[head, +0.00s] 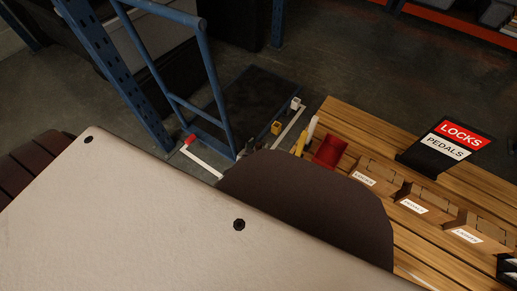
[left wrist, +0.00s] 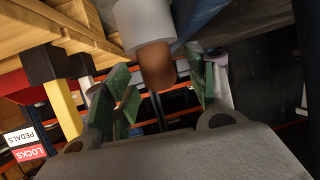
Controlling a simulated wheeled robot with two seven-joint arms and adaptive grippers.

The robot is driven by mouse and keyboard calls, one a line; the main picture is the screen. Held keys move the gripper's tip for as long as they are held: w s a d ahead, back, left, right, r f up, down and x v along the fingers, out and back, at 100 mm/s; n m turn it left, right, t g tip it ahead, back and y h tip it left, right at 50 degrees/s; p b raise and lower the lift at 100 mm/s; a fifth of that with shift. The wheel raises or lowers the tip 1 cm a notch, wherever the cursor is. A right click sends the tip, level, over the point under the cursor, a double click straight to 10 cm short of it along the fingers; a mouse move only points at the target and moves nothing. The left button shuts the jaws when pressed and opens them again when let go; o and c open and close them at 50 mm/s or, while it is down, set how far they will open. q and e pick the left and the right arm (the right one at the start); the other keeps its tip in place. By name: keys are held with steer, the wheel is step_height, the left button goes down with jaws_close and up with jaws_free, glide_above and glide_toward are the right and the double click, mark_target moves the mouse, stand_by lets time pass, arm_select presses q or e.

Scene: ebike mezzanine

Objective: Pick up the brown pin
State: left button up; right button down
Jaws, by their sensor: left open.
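In the left wrist view a brown pin (left wrist: 157,68) with a rounded end extends from a thick white cylinder (left wrist: 145,22). My left gripper (left wrist: 165,88) is open, with a green-padded finger on each side of the pin in this view. No contact shows, and I cannot tell whether the pin is at fingertip depth. In the head view only a dark bit of the left gripper (head: 247,148) shows past my own arm, and I cannot make out the brown pin there. My right gripper is not in view.
A slatted wooden table (head: 350,120) holds a red bin (head: 328,152), labelled cardboard boxes (head: 428,206) and a LOCKS/PEDALS sign (head: 446,145). Yellow (head: 300,143) and white (head: 312,128) pieces stand near its left edge. A blue-framed cart (head: 215,85) stands beyond.

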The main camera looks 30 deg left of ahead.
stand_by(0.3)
arm_select(q)
steer(key=shift+c, duration=0.4)
steer(key=shift+c, duration=1.2)
steer(key=c, duration=0.7)
steer(key=shift+c, duration=0.6)
steer(key=shift+r, duration=0.2)
